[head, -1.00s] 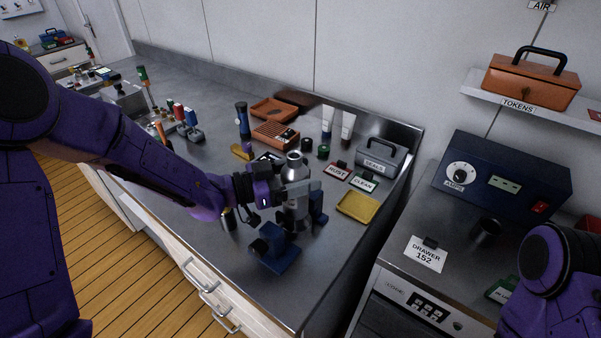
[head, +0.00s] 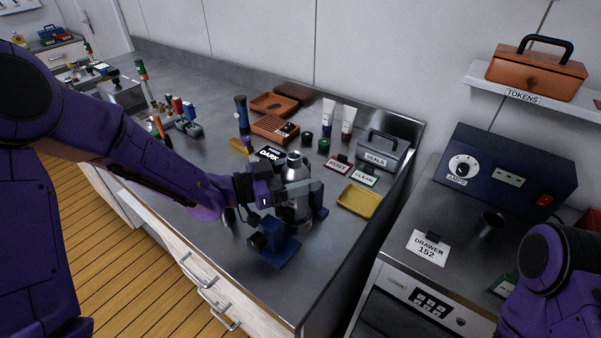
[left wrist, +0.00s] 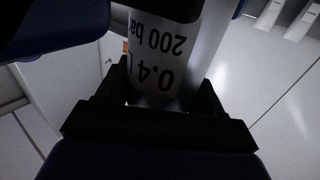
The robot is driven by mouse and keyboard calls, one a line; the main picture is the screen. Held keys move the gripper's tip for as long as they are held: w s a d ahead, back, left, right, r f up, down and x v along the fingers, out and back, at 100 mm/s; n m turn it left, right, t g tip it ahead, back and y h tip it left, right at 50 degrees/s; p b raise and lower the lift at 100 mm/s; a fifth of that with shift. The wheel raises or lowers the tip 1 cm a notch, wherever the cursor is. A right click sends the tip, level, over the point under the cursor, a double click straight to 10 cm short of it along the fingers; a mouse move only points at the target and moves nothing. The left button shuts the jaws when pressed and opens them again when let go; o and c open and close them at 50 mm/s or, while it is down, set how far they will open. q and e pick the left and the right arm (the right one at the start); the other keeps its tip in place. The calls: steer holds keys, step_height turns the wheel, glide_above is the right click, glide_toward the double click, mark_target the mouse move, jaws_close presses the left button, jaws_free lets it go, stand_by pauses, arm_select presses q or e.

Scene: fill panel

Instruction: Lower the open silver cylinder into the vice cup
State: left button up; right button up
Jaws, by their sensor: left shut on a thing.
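The silver cylinder (head: 295,213) stands roughly upright over the blue vice (head: 278,246). My left gripper (head: 296,190) is shut around its upper body, below the shoulder. In the left wrist view, the cylinder's white label (left wrist: 160,62) shows upside-down print, "0.4" and "200 ba", between the fingers. The vice has blue parts on both sides of the cylinder's lower end. The vice cup and the cylinder's bottom are hidden, so I cannot tell how far it sits inside. My right gripper is out of the head view; only part of that arm shows at lower right.
A yellow tray (head: 360,200) lies right of the vice. Behind stand the RUST and CLEAN cards, a grey SEALS box (head: 384,151), two tubes, an orange rack (head: 275,130) and a DARK card (head: 270,154). The counter's front edge is close to the vice.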

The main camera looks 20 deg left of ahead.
arm_select(q)
steer(key=shift+f+b, duration=1.55)
steer(key=shift+f, duration=0.35)
steer(key=o, duration=1.6)
